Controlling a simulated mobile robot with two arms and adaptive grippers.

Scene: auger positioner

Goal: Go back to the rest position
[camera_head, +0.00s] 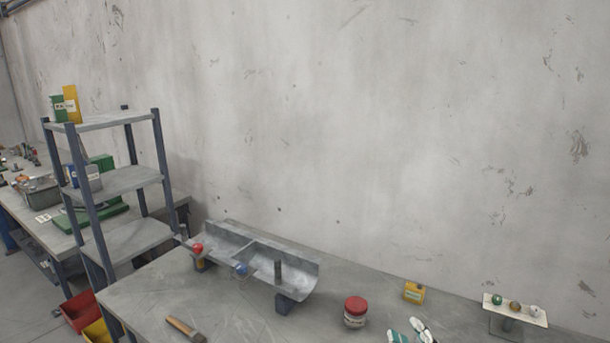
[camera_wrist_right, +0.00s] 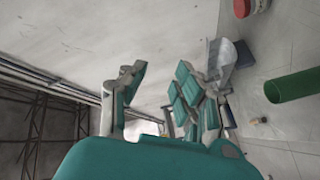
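My right gripper (camera_head: 412,333) shows its green and grey fingers at the bottom edge of the head view, right of the red-lidded jar. In the right wrist view my right gripper (camera_wrist_right: 158,98) has its two fingers spread apart, with nothing between them. It is open and empty. My left gripper is in neither view.
The workbench (camera_head: 235,310) holds a grey metal trough (camera_head: 262,258) with a red ball (camera_head: 197,248) and a blue ball (camera_head: 241,270), a red-lidded jar (camera_head: 355,312), a yellow container (camera_head: 413,292), a wooden-handled tool (camera_head: 184,328) and a small stand (camera_head: 543,318) with balls. Shelves (camera_head: 122,181) stand left.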

